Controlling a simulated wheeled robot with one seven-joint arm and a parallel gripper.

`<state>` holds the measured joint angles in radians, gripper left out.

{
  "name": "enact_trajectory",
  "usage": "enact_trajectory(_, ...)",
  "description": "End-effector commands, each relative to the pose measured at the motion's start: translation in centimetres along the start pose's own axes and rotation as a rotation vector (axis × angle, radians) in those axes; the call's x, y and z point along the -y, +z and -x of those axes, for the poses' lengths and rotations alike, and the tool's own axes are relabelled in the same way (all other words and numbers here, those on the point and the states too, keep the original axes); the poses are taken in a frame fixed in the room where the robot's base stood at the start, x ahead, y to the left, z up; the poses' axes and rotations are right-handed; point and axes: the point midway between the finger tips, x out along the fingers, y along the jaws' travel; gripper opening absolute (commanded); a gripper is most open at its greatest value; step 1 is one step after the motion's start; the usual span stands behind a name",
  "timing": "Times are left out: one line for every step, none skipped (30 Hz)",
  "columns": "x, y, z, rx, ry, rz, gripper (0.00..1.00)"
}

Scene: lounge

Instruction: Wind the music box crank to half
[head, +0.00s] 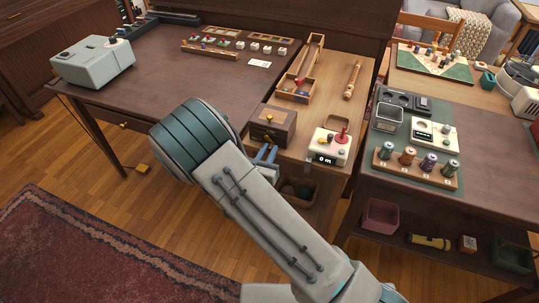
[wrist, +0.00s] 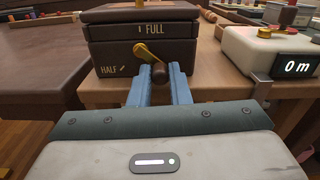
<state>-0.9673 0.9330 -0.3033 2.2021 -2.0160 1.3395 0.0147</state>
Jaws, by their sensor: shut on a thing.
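The music box (wrist: 108,52) is a dark brown wooden box with gold FULL and HALF marks on its front; in the head view the box (head: 285,128) sits on the wooden table. FULL is at the top of the front, HALF with a tick at lower left. The brass crank (wrist: 147,52) slants down to the right, away from both marks, and ends in a dark knob (wrist: 159,73). My gripper (wrist: 160,76) has its blue fingers on either side of the knob and is shut on it. In the head view my gripper (head: 266,155) is at the box front, partly hidden by my arm.
A cream device (wrist: 262,48) with a "0 m" display stands right of the box. Behind the box is a wooden tray (head: 297,95). A shelf below the table holds a bin with balls. A dark desk (head: 180,70) extends to the left.

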Motion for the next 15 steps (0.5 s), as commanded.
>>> enact_trajectory(-0.06,-0.36,-0.02,0.0,-0.001,-0.034,0.0)
enact_trajectory(-0.11,-0.39,0.0,0.0,-0.001,-0.054,0.0)
enact_trajectory(-0.17,-0.44,0.01,0.0,-0.001,-0.079,0.0)
enact_trajectory(-0.21,-0.47,0.02,0.0,-0.001,-0.095,0.0)
enact_trajectory(-0.24,-0.48,0.02,0.0,-0.001,-0.112,0.0)
enact_trajectory(-0.27,-0.48,0.02,0.0,-0.001,-0.132,0.0)
enact_trajectory(-0.3,-0.47,0.01,0.0,-0.001,-0.146,0.0)
enact_trajectory(-0.31,-0.47,0.0,0.0,-0.001,-0.159,0.0)
enact_trajectory(-0.33,-0.47,0.0,0.0,-0.001,-0.173,0.0)
enact_trajectory(-0.35,-0.47,0.0,0.0,-0.001,-0.183,0.0)
enact_trajectory(-0.37,-0.48,0.0,0.0,-0.001,-0.192,0.0)
enact_trajectory(-0.39,-0.48,0.0,0.0,-0.001,-0.203,0.0)
enact_trajectory(-0.4,-0.47,0.0,0.0,-0.001,-0.209,0.0)
enact_trajectory(-0.41,-0.47,0.01,0.0,-0.001,-0.214,0.0)
enact_trajectory(-0.43,-0.46,0.01,0.0,-0.001,-0.221,0.0)
